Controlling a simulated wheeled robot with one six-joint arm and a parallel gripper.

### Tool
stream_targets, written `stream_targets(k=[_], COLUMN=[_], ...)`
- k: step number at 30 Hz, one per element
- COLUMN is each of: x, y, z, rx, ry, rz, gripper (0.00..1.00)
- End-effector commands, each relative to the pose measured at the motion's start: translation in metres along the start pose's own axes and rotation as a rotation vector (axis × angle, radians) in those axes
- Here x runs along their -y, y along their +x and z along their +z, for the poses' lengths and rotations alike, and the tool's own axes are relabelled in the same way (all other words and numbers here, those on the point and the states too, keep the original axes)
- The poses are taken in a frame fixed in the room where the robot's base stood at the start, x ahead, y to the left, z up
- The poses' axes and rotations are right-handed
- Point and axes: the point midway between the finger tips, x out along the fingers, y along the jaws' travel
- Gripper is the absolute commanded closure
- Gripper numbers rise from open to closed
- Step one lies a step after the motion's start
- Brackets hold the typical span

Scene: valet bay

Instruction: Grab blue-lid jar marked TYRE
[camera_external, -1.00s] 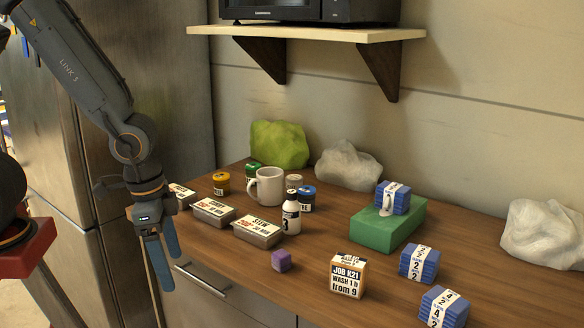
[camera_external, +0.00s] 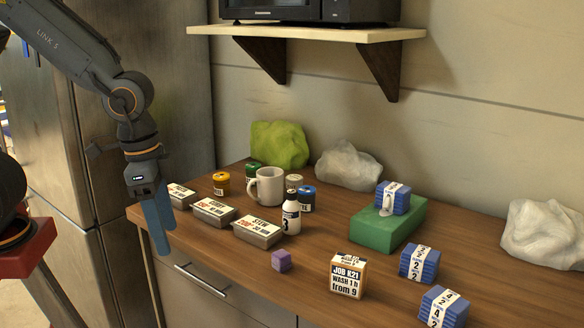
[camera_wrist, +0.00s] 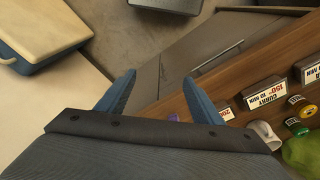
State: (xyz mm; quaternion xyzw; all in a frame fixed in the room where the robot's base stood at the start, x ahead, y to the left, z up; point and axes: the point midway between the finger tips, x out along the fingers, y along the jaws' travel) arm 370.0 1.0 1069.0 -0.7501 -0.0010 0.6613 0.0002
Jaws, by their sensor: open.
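The blue-lid jar (camera_external: 307,199) stands upright on the wooden counter. The white bottle marked 3 (camera_external: 291,213) stands in front and hides part of its label; only the last letters show. A grey-topped jar (camera_external: 294,182) is just behind it and a white mug (camera_external: 268,187) is to its left. I cannot make out the blue-lid jar in the wrist view. My gripper (camera_external: 161,228) is open and empty, pointing down off the counter's left front edge, well left of the jar. Its two blue fingers are apart in the wrist view (camera_wrist: 163,88).
Several labelled tins (camera_external: 257,231) line the front edge between my gripper and the jar. Yellow-lid (camera_external: 221,184) and green-lid (camera_external: 253,177) jars stand left of the mug. A shelf (camera_external: 300,34) hangs above.

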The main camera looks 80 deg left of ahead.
Motion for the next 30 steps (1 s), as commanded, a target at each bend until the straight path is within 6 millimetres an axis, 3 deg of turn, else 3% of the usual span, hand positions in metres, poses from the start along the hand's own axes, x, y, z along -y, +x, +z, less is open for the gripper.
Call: stream_targets(k=[11,17,23,30], x=[0.028,0.056,0.113,0.214], y=[-0.004,-0.006,-0.001,0.017], z=[-0.068,-0.12,-0.195,-0.278], rx=[0.011,0.016,0.022,0.016], ry=[-0.217,-0.394,-0.688,-1.127], rz=[-0.022,-0.042,-0.079,-0.143], gripper=[0.4,0.4,0.4,0.4])
